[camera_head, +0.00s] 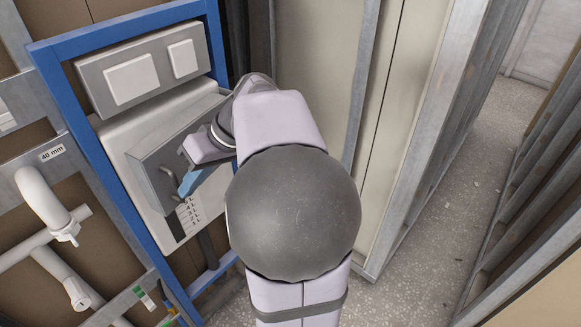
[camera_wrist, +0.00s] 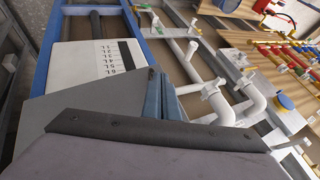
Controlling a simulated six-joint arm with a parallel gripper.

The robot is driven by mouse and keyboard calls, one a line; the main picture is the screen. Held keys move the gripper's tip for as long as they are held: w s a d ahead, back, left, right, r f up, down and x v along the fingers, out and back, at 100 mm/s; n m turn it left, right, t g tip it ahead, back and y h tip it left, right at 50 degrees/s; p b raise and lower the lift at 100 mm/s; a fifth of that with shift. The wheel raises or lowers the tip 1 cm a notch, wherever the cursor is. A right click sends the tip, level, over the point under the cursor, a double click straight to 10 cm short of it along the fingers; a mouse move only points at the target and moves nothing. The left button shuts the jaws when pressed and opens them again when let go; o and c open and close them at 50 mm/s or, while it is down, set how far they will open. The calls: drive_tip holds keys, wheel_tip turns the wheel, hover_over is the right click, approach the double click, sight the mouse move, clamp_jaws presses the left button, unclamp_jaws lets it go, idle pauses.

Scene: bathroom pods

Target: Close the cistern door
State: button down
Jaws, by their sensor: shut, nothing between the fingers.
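The cistern door (camera_head: 168,146) is a grey panel on the white cistern (camera_head: 118,132), inside a blue frame. It stands out from the cistern at an angle, partly open. A bent metal handle (camera_head: 171,180) is near its lower left end. My gripper (camera_head: 187,184) has its blue fingers together beside the handle, in front of the panel; I cannot tell if they touch it. In the wrist view the shut fingers (camera_wrist: 161,95) are beside the grey door (camera_wrist: 85,112), and the litre scale (camera_wrist: 112,57) shows on the white cistern beyond. My arm hides the door's right part.
A grey flush plate with two white buttons (camera_head: 130,79) is above the door. White pipes (camera_head: 45,200) run left of the blue frame (camera_head: 100,187). A pale wall panel (camera_head: 318,52) is close to the right of my arm. Speckled floor (camera_head: 440,225) is clear farther right.

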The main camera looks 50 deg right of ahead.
sight(160, 185)
drive_tip(key=w+a, duration=0.2)
drive_tip(key=w, duration=0.1)
drive_tip(key=w+a, duration=0.1)
drive_tip(key=w, duration=0.1)
drive_tip(key=shift+w+r, duration=0.1)
drive_tip(key=shift+w, duration=0.1)
idle(0.4)
drive_tip(key=shift+d+b, duration=0.1)
drive_tip(key=shift+b, duration=0.2)
drive_tip(key=s+d+r+b, duration=0.1)
drive_tip(key=s+r+b, duration=0.1)
drive_tip(key=s+r, duration=0.6)
drive_tip(key=shift+s+d+b, duration=0.25)
drive_tip(key=shift+s+b, duration=0.15)
drive_tip(key=shift+s, duration=0.4)
drive_tip(key=shift+f, duration=0.1)
